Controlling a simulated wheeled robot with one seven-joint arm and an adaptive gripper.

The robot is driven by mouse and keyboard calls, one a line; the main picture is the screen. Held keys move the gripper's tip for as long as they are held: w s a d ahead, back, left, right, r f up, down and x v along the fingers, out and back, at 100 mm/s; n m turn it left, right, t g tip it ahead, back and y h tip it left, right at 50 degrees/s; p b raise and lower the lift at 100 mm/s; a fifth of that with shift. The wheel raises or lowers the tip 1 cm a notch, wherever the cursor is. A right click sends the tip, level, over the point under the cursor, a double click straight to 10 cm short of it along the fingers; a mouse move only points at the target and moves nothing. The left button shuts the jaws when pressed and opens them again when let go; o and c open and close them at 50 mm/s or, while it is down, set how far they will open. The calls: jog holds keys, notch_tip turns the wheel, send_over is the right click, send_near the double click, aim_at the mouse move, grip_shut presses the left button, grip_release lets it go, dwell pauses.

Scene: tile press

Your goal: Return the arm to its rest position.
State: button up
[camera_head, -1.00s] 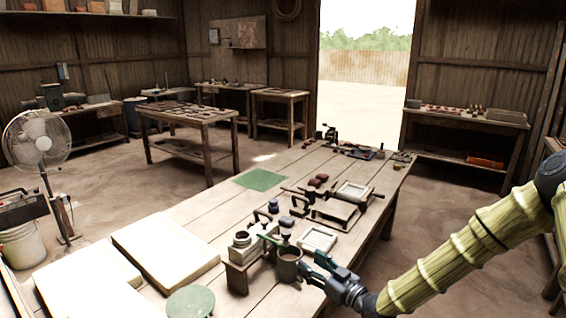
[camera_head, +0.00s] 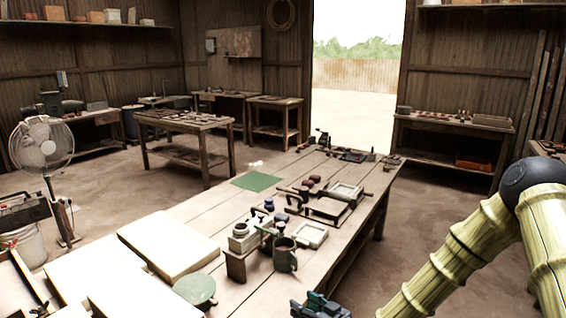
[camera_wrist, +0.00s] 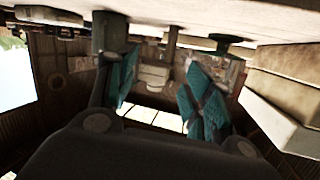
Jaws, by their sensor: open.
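My gripper (camera_head: 320,306) shows at the bottom edge of the head view, in front of the long workbench (camera_head: 222,215) and below the green mug (camera_head: 285,258). Only its teal finger parts are in that view; the rest is cut off. In the wrist view my gripper (camera_wrist: 163,88) has its two teal fingers spread apart with nothing held between them. The wrist picture looks upside down, with the bench top along its upper edge. My arm bends at the right of the head view, clear of the bench.
The mug stands near the bench's right edge, beside a small stand (camera_head: 236,265). A green disc (camera_head: 194,289) and pale slabs (camera_head: 168,245) lie to the left. The tile press (camera_head: 325,206) is farther back. Open floor (camera_head: 430,215) lies right of the bench.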

jog(key=s+d+f+m+g+h, duration=0.2)
jog(key=s+f+g, duration=0.1)
jog(key=s+f, duration=0.6)
jog(key=s+d+f+m+g+h, duration=0.2)
jog(key=s+f+g+h, duration=0.1)
jog(key=s+f, duration=0.65)
jog(key=s+d+f+m+g+h, duration=0.1)
jog(key=s+d+f+g+h, duration=0.1)
jog(key=s+d, duration=0.4)
jog(key=s+d+f+m+g+h, duration=0.2)
jog(key=s+d, duration=0.4)
jog(key=s, duration=1.1)
jog(key=shift+s+f+g+h, duration=0.15)
jog(key=shift+s+g+h, duration=0.15)
jog(key=shift+g+h, duration=0.4)
